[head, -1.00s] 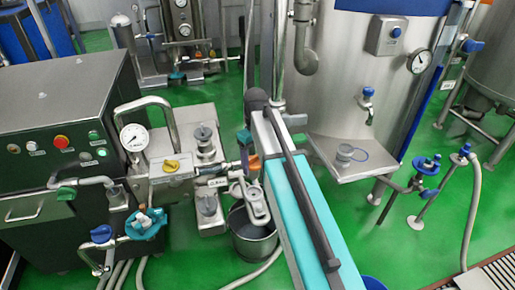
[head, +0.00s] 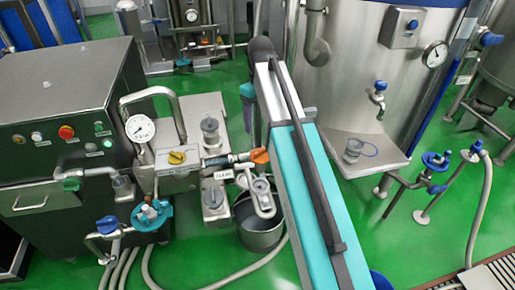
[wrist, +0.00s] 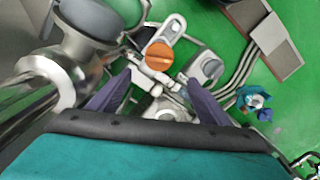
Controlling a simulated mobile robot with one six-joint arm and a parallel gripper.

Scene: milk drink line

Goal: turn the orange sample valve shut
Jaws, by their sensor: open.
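The orange sample valve (head: 259,156) sits at the end of a short horizontal pipe on the steel pump unit, above a steel bucket (head: 262,235). In the wrist view the orange valve handle (wrist: 160,56) shows near the top middle, just beyond the fingertips. My gripper (wrist: 160,79) is open, with its two purple fingers apart and nothing between them at their tips. In the head view a purple finger shows left of my teal arm, above the valve in the picture. The rest of the gripper is hidden by the arm. The gripper appears apart from the valve.
A teal hand valve (head: 150,215) is at lower left. A steel tank (head: 350,70) with a blue tap (head: 380,87) and shelf stands to the right. Green floor lies between.

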